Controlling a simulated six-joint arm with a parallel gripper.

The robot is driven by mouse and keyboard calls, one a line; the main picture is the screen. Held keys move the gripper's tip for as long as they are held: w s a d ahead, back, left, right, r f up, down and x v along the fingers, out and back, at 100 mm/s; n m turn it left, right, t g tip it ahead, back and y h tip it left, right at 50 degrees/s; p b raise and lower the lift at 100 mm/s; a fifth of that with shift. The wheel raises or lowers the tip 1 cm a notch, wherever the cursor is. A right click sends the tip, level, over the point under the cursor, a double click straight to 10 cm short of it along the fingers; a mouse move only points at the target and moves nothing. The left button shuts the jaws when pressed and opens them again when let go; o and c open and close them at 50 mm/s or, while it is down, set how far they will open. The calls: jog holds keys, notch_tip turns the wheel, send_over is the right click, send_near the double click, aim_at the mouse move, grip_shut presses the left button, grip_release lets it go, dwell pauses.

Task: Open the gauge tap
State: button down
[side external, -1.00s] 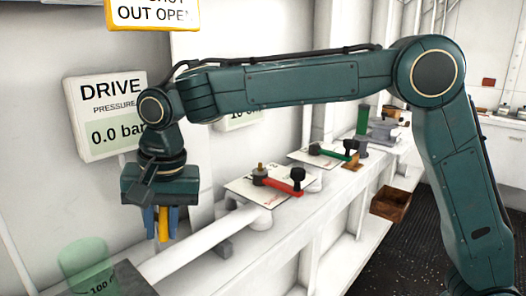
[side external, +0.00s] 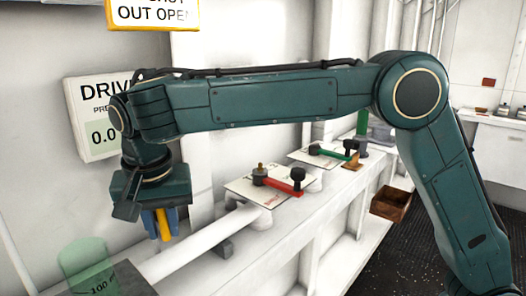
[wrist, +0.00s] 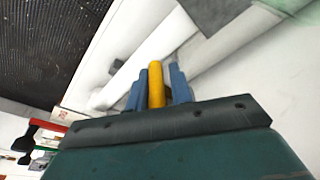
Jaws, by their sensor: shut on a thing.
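My gripper (side external: 160,232) is at the left in the side view, pointing down, with blue fingers shut on a yellow rod (side external: 164,226). The rod also shows between the fingers in the wrist view (wrist: 156,85). The rod's lower end appears free above the white pipe area. A valve with a red lever (side external: 283,186) and black knob sits on a white plate to the right of my gripper, apart from it. A valve with a green lever (side external: 327,153) sits farther back. I cannot tell which part is the gauge tap.
A drive pressure panel (side external: 88,90) on the wall is partly hidden by my arm. A translucent green cylinder (side external: 84,262) stands at lower left beside a white pipe (side external: 200,244). A wooden box (side external: 391,203) is at the right. The shelf front is mostly clear.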

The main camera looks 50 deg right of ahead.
jog(key=shift+d, duration=0.2)
jog(key=c, duration=1.3)
grip_release()
jog(key=shift+a, duration=0.1)
jog(key=shift+w+y, duration=0.1)
jog(key=shift+y, duration=0.3)
jog(key=shift+y, duration=1.6)
